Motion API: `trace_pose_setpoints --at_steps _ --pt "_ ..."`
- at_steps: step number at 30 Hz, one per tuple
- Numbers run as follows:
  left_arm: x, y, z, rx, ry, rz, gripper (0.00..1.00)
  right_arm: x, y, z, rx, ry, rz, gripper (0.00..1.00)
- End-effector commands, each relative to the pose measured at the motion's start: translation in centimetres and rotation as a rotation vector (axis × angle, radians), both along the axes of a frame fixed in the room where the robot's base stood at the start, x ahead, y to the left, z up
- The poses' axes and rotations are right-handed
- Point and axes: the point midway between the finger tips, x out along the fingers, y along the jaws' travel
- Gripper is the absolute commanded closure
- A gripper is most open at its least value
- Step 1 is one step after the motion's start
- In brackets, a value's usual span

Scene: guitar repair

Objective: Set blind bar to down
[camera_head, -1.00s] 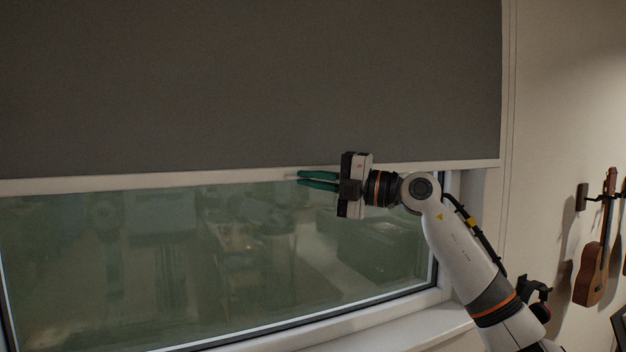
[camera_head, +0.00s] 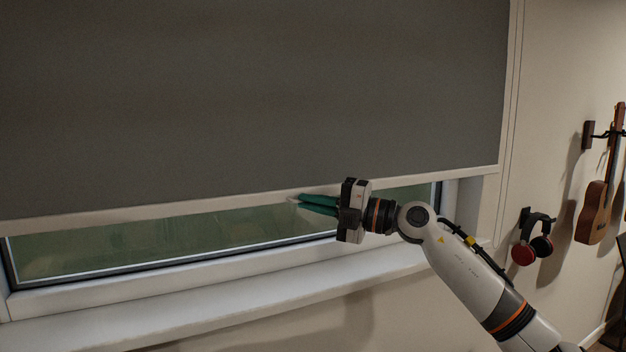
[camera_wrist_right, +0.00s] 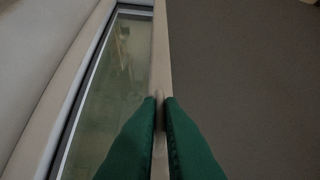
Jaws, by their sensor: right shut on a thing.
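The dark grey roller blind (camera_head: 250,100) hangs over the window, with a pale blind bar (camera_head: 150,213) along its lower edge. The bar is a little above the window's lower frame, and a strip of glass (camera_head: 150,243) shows below it. My right gripper (camera_head: 302,202) has green fingers and is shut on the bar, right of its middle. In the right wrist view, the fingertips (camera_wrist_right: 161,100) press on both sides of the bar (camera_wrist_right: 160,60). My left gripper is not in view.
A white window sill (camera_head: 220,285) runs below the glass. To the right, red and black headphones (camera_head: 532,240) and a ukulele (camera_head: 594,205) hang on the wall. The space in front of the window is clear.

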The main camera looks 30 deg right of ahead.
Motion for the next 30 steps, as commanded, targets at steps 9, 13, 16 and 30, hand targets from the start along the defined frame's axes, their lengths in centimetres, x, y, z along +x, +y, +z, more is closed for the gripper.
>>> trace_pose_setpoints --at_steps 9,13,16,30 --pt "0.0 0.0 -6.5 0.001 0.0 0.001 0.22 0.0 0.0 -11.6 0.0 0.006 0.001 1.0" --pt "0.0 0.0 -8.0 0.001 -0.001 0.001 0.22 0.0 0.0 -14.5 -0.001 0.005 0.001 1.0" --pt "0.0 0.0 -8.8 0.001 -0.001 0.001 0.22 0.0 0.0 -16.2 0.0 0.004 0.001 1.0" --pt "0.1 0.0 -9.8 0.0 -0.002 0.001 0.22 0.0 0.0 -18.4 -0.001 0.001 0.0 1.0"
